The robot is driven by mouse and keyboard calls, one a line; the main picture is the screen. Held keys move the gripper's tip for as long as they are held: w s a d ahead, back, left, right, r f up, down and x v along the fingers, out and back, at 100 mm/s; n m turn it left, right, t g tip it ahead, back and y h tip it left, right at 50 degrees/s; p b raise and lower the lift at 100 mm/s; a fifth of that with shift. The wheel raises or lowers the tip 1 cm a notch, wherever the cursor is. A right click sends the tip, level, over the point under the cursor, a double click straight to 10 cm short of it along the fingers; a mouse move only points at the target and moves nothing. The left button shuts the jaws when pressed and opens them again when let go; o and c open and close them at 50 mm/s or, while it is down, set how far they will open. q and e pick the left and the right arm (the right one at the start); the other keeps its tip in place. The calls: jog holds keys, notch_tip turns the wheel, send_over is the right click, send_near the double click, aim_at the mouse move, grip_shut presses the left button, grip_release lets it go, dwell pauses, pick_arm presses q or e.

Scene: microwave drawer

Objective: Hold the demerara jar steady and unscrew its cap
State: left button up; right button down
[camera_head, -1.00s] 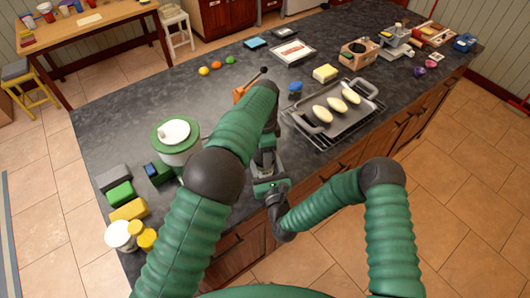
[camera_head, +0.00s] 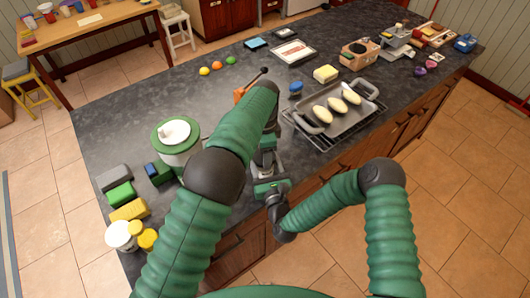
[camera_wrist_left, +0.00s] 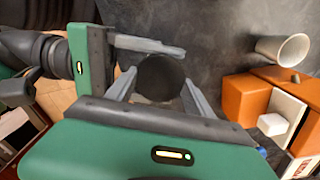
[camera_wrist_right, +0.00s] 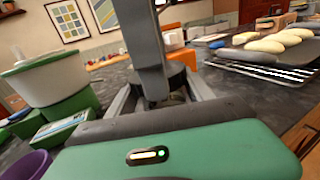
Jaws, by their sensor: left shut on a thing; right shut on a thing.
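The jar's round dark cap (camera_wrist_left: 160,77) shows from above in the left wrist view, between the fingers of my left gripper (camera_wrist_left: 160,97), which is shut on it. In the right wrist view the demerara jar (camera_wrist_right: 177,98) is mostly hidden behind a grey finger. Its dark cap also shows there (camera_wrist_right: 177,73). My right gripper (camera_wrist_right: 165,104) is shut on the jar's body, below the left gripper. In the head view my arms hide the jar; the grippers meet near the counter's front edge. I cannot tell whether the cap is loose.
A tray with pale loaves (camera_head: 337,104) sits on a rack to the right. An orange box (camera_wrist_left: 248,98) and a white cup (camera_wrist_left: 283,50) are near the left gripper.

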pick_arm(q)
jog(key=shift+w+d+r, duration=0.15)
jog(key=shift+d+r, duration=0.1)
jog(key=shift+d, duration=0.1)
pick_arm(e)
jog(key=shift+s+a+f+y, duration=0.1)
jog(key=shift+s+a+y, duration=0.2)
jog(key=shift+a, duration=0.15)
pick_arm(q)
jog(key=o, duration=1.2)
jog(key=shift+o, duration=1.4)
pick_arm(e)
jog(key=shift+w+d, duration=0.1)
pick_arm(q)
jog(key=shift+o, duration=0.4)
jog(key=shift+a+f, duration=0.1)
jog(key=shift+a, duration=0.05)
pick_arm(e)
jog(key=shift+d, duration=0.1)
pick_arm(q)
jog(key=shift+a, duration=0.1)
pick_arm(e)
jog(key=shift+w, duration=0.1)
